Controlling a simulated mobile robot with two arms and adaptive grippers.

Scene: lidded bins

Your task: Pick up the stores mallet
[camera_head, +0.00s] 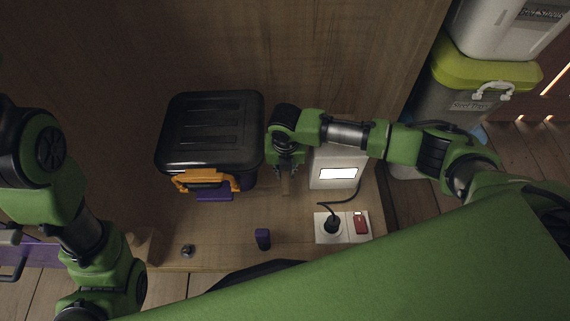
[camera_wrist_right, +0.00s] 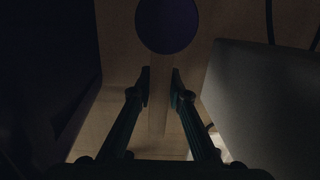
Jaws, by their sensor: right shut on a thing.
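The stores mallet shows in the right wrist view as a pale wooden handle (camera_wrist_right: 158,110) and a round dark purple face (camera_wrist_right: 167,22) that looks like its head. My right gripper (camera_wrist_right: 160,76) has a finger on each side of the handle and is shut on it. In the head view the right gripper (camera_head: 286,170) points down between the black lidded bin and a white box. A short brown piece of the handle (camera_head: 286,186) shows below it. The mallet's head is hidden there by the gripper. My left arm is at the left edge; its gripper is not in view.
The black bin (camera_head: 212,125) with an orange latch (camera_head: 205,180) stands close left of the right gripper. The white box (camera_head: 337,167) stands close right.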

